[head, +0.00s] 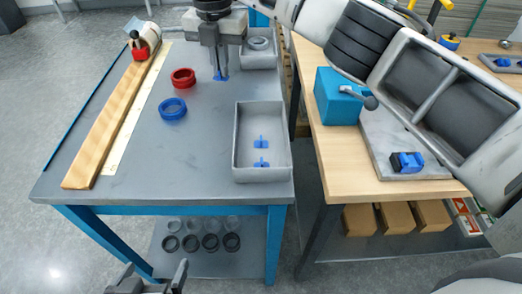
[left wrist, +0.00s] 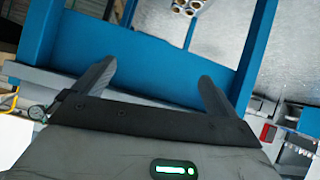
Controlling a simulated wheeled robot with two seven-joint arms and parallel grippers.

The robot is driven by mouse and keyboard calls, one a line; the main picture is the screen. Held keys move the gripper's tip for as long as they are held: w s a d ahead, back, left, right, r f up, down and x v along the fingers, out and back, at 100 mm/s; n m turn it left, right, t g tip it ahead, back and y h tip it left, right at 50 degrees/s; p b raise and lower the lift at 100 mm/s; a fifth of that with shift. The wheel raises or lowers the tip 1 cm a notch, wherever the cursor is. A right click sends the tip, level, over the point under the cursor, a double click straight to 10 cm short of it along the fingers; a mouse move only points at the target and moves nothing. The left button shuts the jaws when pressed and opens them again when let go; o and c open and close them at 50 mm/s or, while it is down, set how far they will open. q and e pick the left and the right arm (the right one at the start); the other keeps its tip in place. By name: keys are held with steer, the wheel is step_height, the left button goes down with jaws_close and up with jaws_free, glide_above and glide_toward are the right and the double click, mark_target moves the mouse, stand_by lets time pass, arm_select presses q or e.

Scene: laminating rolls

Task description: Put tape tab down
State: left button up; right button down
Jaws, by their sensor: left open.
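My right gripper (head: 220,74) points straight down over the grey table (head: 200,140), near its far edge. Its fingers are close together on a small blue tape tab (head: 221,78). The tab is at the fingertips, low over the tabletop; I cannot tell whether it touches the surface. Two more blue tabs (head: 261,142) (head: 261,163) lie in the grey tray (head: 239,150) on the right side of the table. My left gripper (head: 147,279) is open and empty in front of the table, below its top. Its spread fingers also show in the left wrist view (left wrist: 155,75).
A red ring (head: 183,77) and a blue ring (head: 172,109) lie on the table. A wooden board (head: 105,125) with a roll (head: 146,36) at its far end lies left. A wooden bench (head: 340,150) with a blue block (head: 338,96) stands right. Dark rings (head: 210,241) sit on the lower shelf.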

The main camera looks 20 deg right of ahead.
steer(key=n, duration=0.2)
steer(key=shift+w+a+f+n, duration=0.15)
steer(key=shift+a+f+n, duration=0.15)
steer(key=shift+n, duration=0.1)
steer(key=s+d+f, duration=0.4)
steer(key=s, duration=0.4)
glide_above(262, 154)
steer(key=w, duration=0.1)
steer(key=f, duration=0.4)
steer(key=shift+w+a, duration=0.2)
steer(key=shift+a, duration=0.15)
steer(key=shift+s+d+f, duration=0.2)
steer(key=shift+s+f, duration=0.3)
steer(key=shift+f, duration=0.15)
steer(key=shift+s+d+f, duration=0.1)
steer(key=shift+s+f, duration=0.05)
steer(key=shift+f, duration=1.55)
steer(key=shift+f, duration=0.1)
steer(key=c, duration=1.9)
jaws_free()
steer(key=shift+o, duration=1.3)
